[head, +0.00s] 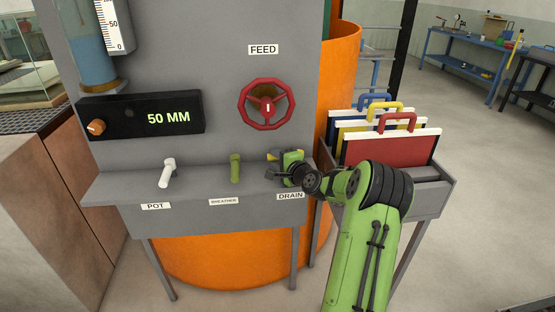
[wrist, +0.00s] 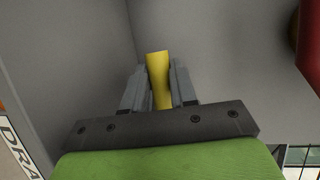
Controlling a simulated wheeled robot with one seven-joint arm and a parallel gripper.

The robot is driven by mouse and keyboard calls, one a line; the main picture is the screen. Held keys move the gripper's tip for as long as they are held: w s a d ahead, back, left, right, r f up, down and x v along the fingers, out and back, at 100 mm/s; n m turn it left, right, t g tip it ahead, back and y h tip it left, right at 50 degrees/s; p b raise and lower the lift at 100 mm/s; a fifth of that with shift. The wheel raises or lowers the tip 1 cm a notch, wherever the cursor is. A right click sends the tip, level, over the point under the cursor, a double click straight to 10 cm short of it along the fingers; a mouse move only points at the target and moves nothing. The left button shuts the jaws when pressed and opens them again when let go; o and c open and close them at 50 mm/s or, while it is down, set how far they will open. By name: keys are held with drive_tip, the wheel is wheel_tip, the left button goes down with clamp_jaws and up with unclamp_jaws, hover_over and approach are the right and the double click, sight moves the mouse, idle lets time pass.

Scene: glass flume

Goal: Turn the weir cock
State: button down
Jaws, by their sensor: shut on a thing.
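My gripper (head: 284,158) is at the ledge's right end, above the DRAIN label (head: 290,196). In the wrist view its two grey fingers are shut on a yellow handle (wrist: 159,80), which stands nearly upright between them. The handle's lower part is hidden by the gripper. A white handle (head: 167,172) stands tilted above the POT label (head: 156,206). A green handle (head: 235,168) stands nearly upright above the BREATHER label (head: 224,201). I see no label reading weir.
A red handwheel (head: 267,104) is on the grey panel under the FEED label, above my gripper. A black display (head: 140,116) reads 50 MM. A rack of coloured boards (head: 392,150) stands close at the right. An orange tank (head: 340,70) is behind the panel.

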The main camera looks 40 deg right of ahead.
drive_tip(key=shift+s+y, duration=0.1)
drive_tip(key=shift+y, duration=0.2)
drive_tip(key=shift+s+a+n+y+p, duration=0.1)
drive_tip(key=shift+s+n+y+p, duration=0.3)
drive_tip(key=shift+n+y, duration=0.5)
drive_tip(key=shift+s+a+n+y+p, duration=0.15)
drive_tip(key=shift+s+n+y, duration=0.4)
drive_tip(key=shift+y, duration=0.55)
drive_tip(key=shift+s+n+y+p, duration=0.35)
drive_tip(key=shift+n+y+p, duration=0.4)
drive_tip(key=shift+y, duration=0.2)
drive_tip(key=shift+s+n+y+p, duration=0.35)
drive_tip(key=shift+n+y+p, duration=0.4)
drive_tip(key=shift+y, duration=0.2)
drive_tip(key=c, duration=0.9)
unclamp_jaws()
drive_tip(key=shift+s, duration=0.1)
drive_tip(key=p+v, duration=0.2)
drive_tip(key=v, duration=1.3)
drive_tip(key=shift+s+r+p, duration=0.25)
drive_tip(key=shift+r+p, duration=0.1)
